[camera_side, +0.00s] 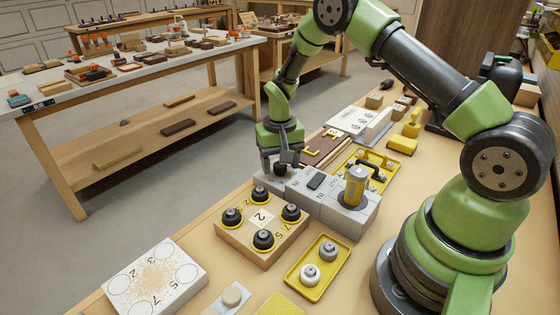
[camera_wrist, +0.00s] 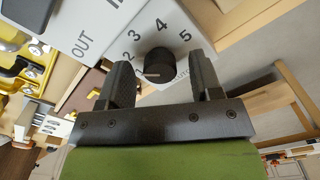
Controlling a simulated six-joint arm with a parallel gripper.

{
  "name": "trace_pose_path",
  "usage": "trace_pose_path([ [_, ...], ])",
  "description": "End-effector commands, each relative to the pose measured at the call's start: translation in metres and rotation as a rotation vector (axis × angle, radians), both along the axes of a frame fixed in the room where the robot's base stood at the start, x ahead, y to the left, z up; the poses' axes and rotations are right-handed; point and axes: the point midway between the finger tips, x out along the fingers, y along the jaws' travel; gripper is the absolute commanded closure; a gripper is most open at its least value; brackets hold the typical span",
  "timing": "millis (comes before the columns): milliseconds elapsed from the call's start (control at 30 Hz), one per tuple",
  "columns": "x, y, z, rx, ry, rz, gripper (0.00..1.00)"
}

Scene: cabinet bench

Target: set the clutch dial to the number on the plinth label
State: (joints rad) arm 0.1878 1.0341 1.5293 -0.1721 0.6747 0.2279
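The clutch dial (camera_wrist: 158,66) is a round black knob on a light grey box face, with the numbers 2, 3, 4 and 5 arced around it in the wrist view. A short pale mark shows on the knob; I cannot tell which number it points at. My gripper (camera_wrist: 162,78) is open, one finger on each side of the dial, with a visible gap on the right. In the side view my gripper (camera_side: 283,163) is low at the left end of the grey box (camera_side: 318,190). A wooden plinth (camera_side: 240,236) carries a label (camera_side: 262,217) reading 2.
The plinth holds several black knobs. A yellow tray (camera_side: 304,284) with two round pieces lies in front of the grey box. A white numbered board (camera_side: 150,285) is at the front left. A yellow cylinder (camera_side: 355,187) stands on the box's right end.

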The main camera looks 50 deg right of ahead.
Motion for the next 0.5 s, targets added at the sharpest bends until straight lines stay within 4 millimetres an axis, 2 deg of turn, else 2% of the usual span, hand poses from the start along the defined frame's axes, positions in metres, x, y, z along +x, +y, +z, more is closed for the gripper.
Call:
trace_pose_path([
  [267,0.001,-0.001,0.006,-0.002,-0.005,0.002,0.41],
  [500,0.002,-0.001,0.049,-0.002,-0.008,0.000,0.41],
])
